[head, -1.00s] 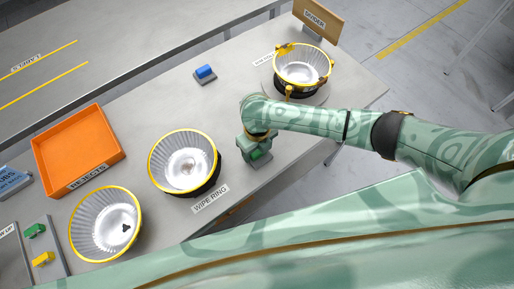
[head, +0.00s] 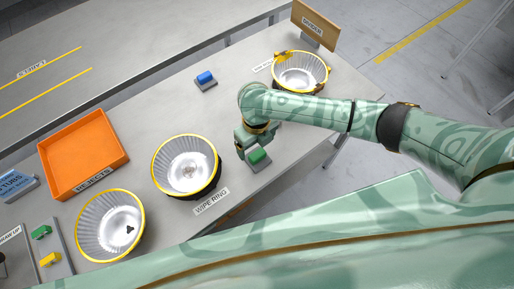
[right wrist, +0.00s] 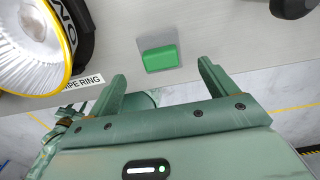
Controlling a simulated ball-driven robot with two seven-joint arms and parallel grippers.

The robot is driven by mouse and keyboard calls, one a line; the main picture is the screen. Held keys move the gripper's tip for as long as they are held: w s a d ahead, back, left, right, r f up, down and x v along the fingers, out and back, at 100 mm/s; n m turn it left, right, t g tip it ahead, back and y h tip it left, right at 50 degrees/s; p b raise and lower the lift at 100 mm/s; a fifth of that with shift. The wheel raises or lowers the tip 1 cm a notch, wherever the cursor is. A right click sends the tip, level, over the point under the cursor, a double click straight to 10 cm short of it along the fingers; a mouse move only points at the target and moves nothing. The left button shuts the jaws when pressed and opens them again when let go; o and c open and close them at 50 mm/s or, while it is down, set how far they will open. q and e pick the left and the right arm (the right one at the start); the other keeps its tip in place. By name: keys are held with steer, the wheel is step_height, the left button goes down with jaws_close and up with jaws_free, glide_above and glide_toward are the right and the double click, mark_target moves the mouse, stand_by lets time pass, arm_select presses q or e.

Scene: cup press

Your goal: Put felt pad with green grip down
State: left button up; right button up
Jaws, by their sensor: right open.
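The felt pad with the green grip (head: 258,157) lies on the grey table near its front edge, right of the WIPE RING label. It also shows in the right wrist view (right wrist: 160,57), its green grip on a grey base, lying flat. My right gripper (head: 248,143) is open and empty, just beside the pad in the head view. In the right wrist view its two fingers (right wrist: 162,72) stand wide apart, and the pad lies beyond their tips with a gap on both sides. My left gripper is not in view.
A yellow-rimmed bowl (head: 185,164) stands left of the pad, another (head: 109,226) further left, and a third (head: 300,72) at the back right. A blue-gripped pad (head: 205,78) lies behind. An orange REJECTS tray (head: 84,153) is at left. The table between is clear.

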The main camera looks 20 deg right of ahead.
mark_target(257, 153)
step_height(257, 153, up, 6)
steer(key=shift+f+p, duration=0.1)
steer(key=shift+p, duration=0.65)
